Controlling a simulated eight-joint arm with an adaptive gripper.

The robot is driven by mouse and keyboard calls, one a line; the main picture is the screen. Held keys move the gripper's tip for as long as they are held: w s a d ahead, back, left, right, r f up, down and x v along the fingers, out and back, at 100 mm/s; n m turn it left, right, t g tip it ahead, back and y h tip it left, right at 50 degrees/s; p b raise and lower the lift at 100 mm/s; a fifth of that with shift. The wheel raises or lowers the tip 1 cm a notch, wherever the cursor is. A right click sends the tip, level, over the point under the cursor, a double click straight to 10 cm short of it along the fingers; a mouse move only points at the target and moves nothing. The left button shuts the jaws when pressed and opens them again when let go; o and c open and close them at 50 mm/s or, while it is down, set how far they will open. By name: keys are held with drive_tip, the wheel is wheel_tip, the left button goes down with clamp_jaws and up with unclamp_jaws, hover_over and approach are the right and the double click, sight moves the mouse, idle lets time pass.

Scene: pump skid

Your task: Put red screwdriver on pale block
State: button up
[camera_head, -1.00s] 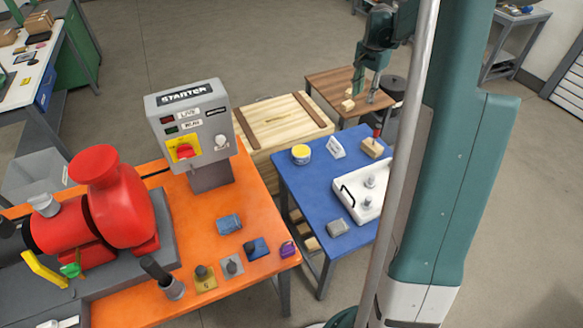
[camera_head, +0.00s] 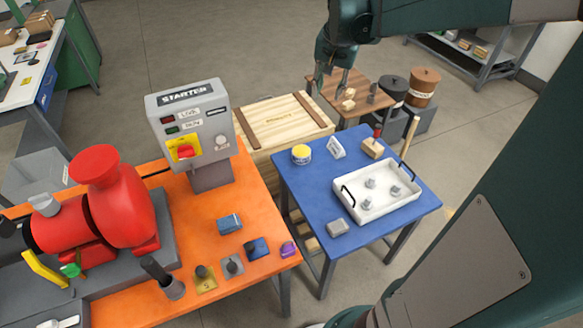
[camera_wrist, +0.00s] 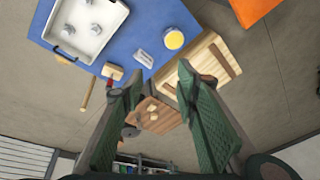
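A red-handled screwdriver (camera_head: 377,131) stands upright at a pale wooden block (camera_head: 371,149) near the back edge of the blue table (camera_head: 312,207). In the wrist view a small red part (camera_wrist: 116,73) shows there, partly behind a finger. Other small pale blocks (camera_head: 348,105) sit on the brown wooden table (camera_head: 380,82) behind; I cannot tell which block the task means. My gripper (camera_head: 330,84) is open and empty, pointing down near the left side of the brown table. In the wrist view its fingers (camera_wrist: 160,78) are wide apart.
The blue table holds a white tray (camera_head: 352,203) with handles, a yellow-topped tin (camera_head: 301,154), a white sign (camera_head: 336,148) and a grey block (camera_head: 338,228). A wooden handle (camera_head: 409,138) rises behind the tray. A wooden crate (camera_head: 285,122) stands to the left.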

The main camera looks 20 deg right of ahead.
drive_tip(key=s+a+f+n+t+y, duration=0.1)
drive_tip(key=s+a+n+t, duration=0.3)
drive_tip(key=s+a, duration=2)
drive_tip(key=shift+f+n, duration=0.45)
drive_tip(key=shift+n, duration=2.25)
drive_tip(key=shift+a, duration=0.1)
drive_tip(key=shift+f+b, duration=1.2)
